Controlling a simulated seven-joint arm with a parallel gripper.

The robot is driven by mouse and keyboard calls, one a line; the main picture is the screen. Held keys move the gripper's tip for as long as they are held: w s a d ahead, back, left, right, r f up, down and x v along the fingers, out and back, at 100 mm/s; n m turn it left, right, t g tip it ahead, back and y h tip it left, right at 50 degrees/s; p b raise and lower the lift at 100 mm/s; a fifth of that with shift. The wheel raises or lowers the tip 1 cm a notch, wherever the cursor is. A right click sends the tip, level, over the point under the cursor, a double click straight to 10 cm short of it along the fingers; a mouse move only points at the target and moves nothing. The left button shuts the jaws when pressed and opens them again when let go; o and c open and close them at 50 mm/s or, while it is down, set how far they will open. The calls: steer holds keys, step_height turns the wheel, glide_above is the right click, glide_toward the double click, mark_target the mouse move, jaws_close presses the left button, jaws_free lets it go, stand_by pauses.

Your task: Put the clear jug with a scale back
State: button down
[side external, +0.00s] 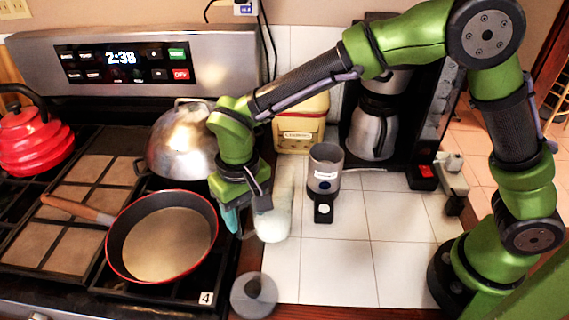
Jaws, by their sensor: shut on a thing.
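The clear jug (273,222) is a pale, see-through vessel, upright at the left edge of the white tiled counter, right of the red-rimmed pan. My gripper (250,208) points down at its left side and is shut on it. The fingers partly hide the jug's left side and hide where they grip. No scale marks can be made out at this size. I cannot tell whether the jug's base touches the tiles.
The red-rimmed pan (113,252) and a metal dome-shaped vessel (176,150) are on the stove at left. A grey round lid-like object (243,304) lies in front. A dark grinder-like device (323,186) and coffee maker (432,125) stand right. Tiles (335,270) are clear.

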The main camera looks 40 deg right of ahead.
steer(key=shift+f, duration=0.25)
steer(key=shift+f, duration=0.15)
steer(key=shift+c, duration=2)
jaws_free()
